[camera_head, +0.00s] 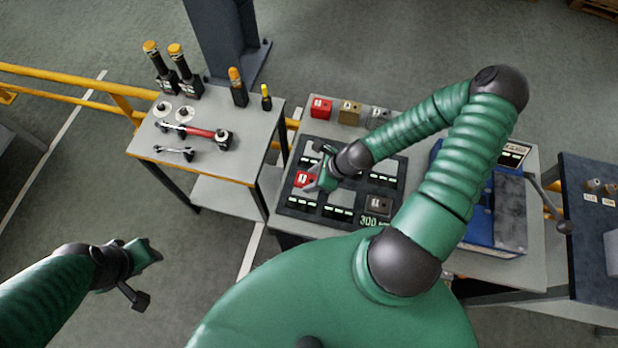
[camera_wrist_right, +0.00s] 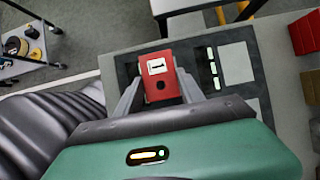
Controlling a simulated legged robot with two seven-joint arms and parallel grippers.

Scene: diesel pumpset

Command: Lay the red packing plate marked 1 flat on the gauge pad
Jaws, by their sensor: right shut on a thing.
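The red packing plate (camera_head: 304,179) with a white label marked 1 is between the fingers of my right gripper (camera_head: 320,182), over the left part of a dark board (camera_head: 283,206). In the right wrist view the plate (camera_wrist_right: 161,84) shows its label and a dark hole, with a finger of my right gripper (camera_wrist_right: 160,95) on each side. I cannot tell whether the plate touches the board. The board has grey squares and pale bars; which part is the gauge pad is unclear. My left gripper (camera_head: 140,268) is away at lower left, its jaws unclear.
A red block (camera_head: 320,107), a tan block (camera_head: 349,112) and a grey block stand behind the board. A dark block (camera_head: 379,206) sits at its front right. A blue unit (camera_head: 481,240) stands to the right. A side table (camera_head: 215,160) at left holds tools.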

